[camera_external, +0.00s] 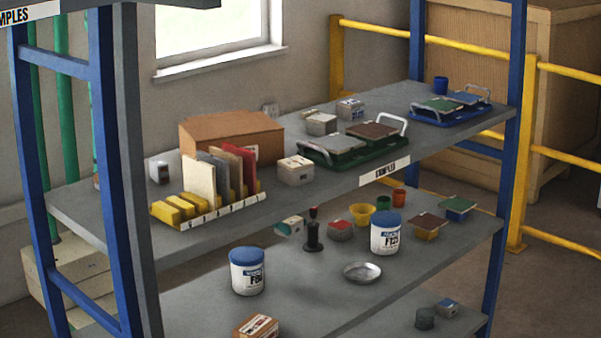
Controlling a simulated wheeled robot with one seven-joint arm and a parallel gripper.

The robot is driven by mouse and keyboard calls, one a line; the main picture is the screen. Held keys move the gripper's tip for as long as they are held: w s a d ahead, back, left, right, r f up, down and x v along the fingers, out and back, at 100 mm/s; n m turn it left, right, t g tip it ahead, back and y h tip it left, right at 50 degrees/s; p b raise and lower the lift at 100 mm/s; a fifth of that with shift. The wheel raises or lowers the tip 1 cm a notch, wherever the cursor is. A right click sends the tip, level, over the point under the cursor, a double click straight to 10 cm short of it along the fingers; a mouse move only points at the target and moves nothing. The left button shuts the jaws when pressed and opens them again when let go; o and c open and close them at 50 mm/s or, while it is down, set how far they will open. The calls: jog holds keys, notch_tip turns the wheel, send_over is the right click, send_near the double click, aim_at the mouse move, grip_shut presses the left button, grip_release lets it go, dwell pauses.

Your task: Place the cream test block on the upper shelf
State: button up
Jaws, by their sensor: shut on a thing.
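My gripper and arm are not in view. A blue-framed rack has a full grey shelf (355,184) with a "SAMPLES" label on its front edge, and a lower shelf (310,305) below it. Several small pale blocks stand on the labelled shelf: a cream one with a printed label (295,171) near the middle, a greyish one (321,125) farther back, and a whitish one (158,172) at the left. A cream block with a green top (289,227) sits on the lower shelf. I cannot tell which one is the cream test block.
A cardboard box (225,133), a rack of upright tiles (205,208) and green (345,160) and blue trays (452,116) occupy the labelled shelf. White tubs (247,280) (385,241) and a metal dish (362,272) stand below. Yellow railings (530,150) stand behind.

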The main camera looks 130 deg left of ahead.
jog(key=s+a+r+n+y, duration=0.1)
jog(key=s+a+r+y, duration=0.1)
jog(key=s+a+r, duration=0.5)
jog(key=s+a+r+n+y, duration=0.1)
jog(key=s+a+r+n, duration=0.2)
jog(key=a, duration=0.8)
jog(key=s+a+r+m+h, duration=0.15)
jog(key=s+a+r, duration=0.25)
jog(key=a+r, duration=0.4)
jog(key=s+a+r+m, duration=0.2)
jog(key=s+a+r, duration=0.3)
jog(key=r, duration=0.6)
jog(key=w+r+m+h, duration=0.1)
jog(key=w+r+h, duration=0.1)
jog(key=w+r, duration=0.35)
jog(key=w+r+m+h, duration=0.1)
jog(key=w+r, duration=0.2)
jog(key=r, duration=0.6)
send_over(382, 101)
jog(key=s, duration=0.1)
jog(key=f, duration=0.8)
jog(key=shift+s+d+f, duration=0.1)
jog(key=shift+d+f, duration=0.3)
jog(key=shift+w+a+f, duration=0.2)
jog(key=shift+a+f, duration=0.1)
jog(key=shift+f, duration=0.2)
jog(key=shift+w+a+f, duration=0.2)
jog(key=shift+a+f, duration=0.05)
jog(key=shift+f, duration=1.55)
